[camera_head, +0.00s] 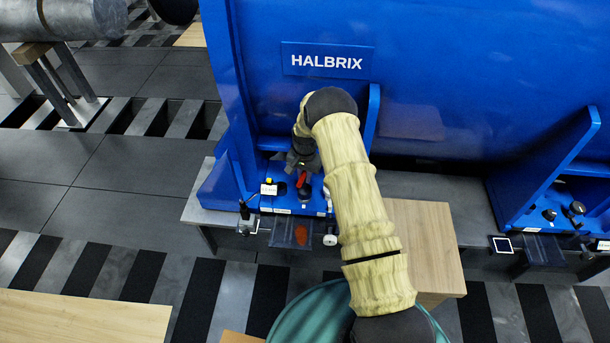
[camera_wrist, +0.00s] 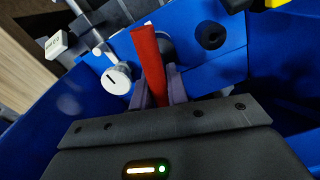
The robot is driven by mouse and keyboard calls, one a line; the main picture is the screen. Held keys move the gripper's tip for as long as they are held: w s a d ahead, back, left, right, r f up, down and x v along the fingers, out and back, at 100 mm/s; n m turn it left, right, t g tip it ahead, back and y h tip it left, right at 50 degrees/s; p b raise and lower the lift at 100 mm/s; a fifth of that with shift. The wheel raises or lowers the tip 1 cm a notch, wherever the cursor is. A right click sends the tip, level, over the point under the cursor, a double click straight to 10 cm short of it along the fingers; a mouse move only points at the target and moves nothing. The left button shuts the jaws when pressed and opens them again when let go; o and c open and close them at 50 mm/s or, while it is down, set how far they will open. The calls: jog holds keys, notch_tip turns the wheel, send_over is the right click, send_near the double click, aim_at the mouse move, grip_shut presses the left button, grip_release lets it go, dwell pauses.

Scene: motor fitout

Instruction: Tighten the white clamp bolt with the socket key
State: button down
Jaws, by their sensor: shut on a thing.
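My gripper (camera_head: 303,166) is low at the blue motor's foot, under the HALBRIX sign. In the wrist view its two grey fingers (camera_wrist: 158,88) are shut on a red handle (camera_wrist: 150,58), which I take for the socket key; some red (camera_head: 302,180) shows below the gripper in the head view. The key's working end is hidden. A white round head with a dark mark, likely the white clamp bolt (camera_wrist: 116,79), is just left of the key in the wrist view, apart from it. In the head view a small white piece (camera_head: 328,196) shows beside my arm.
A dark round fitting (camera_wrist: 211,36) sits on the blue foot, right of the key. The blue motor wall (camera_head: 420,60) rises close behind my arm. A wooden top (camera_head: 425,245) is to the right. A green round container (camera_head: 310,315) is below.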

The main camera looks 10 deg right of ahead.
jog(key=shift+f+b, duration=0.55)
jog(key=shift+f, duration=0.35)
dwell(0.3)
jog(key=shift+m, duration=1.4)
jog(key=shift+m, duration=2.8)
